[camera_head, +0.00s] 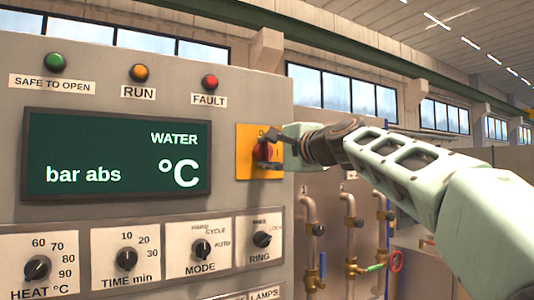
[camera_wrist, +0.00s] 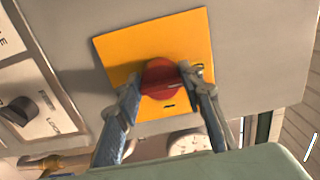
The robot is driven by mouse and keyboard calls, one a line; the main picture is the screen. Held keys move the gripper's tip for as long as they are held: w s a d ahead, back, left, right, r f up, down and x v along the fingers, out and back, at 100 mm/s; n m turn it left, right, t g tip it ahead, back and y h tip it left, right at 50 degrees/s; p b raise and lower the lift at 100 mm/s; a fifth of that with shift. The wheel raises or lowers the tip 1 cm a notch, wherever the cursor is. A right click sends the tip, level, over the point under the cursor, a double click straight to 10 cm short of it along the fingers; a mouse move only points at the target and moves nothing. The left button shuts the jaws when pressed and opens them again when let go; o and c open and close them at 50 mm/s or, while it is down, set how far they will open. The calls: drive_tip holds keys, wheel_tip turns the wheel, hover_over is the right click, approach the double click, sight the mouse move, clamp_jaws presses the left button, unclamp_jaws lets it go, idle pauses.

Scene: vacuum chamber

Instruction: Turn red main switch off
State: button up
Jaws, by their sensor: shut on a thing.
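The red main switch (camera_head: 262,152) sits on a yellow square plate (camera_head: 244,166) at the right side of the grey control panel. In the wrist view the red switch (camera_wrist: 160,76) is in the middle of the yellow plate (camera_wrist: 122,50). My gripper (camera_head: 274,150) reaches it from the right in the head view. In the wrist view my gripper (camera_wrist: 160,84) has one finger on each side of the red knob and is shut on it. The fingers hide the knob's edges. I cannot tell the switch's position mark.
A dark display (camera_head: 117,152) is left of the switch. Three lamps, green (camera_head: 54,62), amber (camera_head: 138,72) and red (camera_head: 210,82), are above it. Several black knobs, including the RING knob (camera_head: 262,239), are below. Brass pipes (camera_head: 350,225) stand at the right, under my arm.

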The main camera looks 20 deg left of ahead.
drive_tip(key=o, duration=1.2)
drive_tip(key=shift+c, duration=0.2)
drive_tip(key=v, duration=0.7)
drive_tip(key=shift+s+d, duration=0.2)
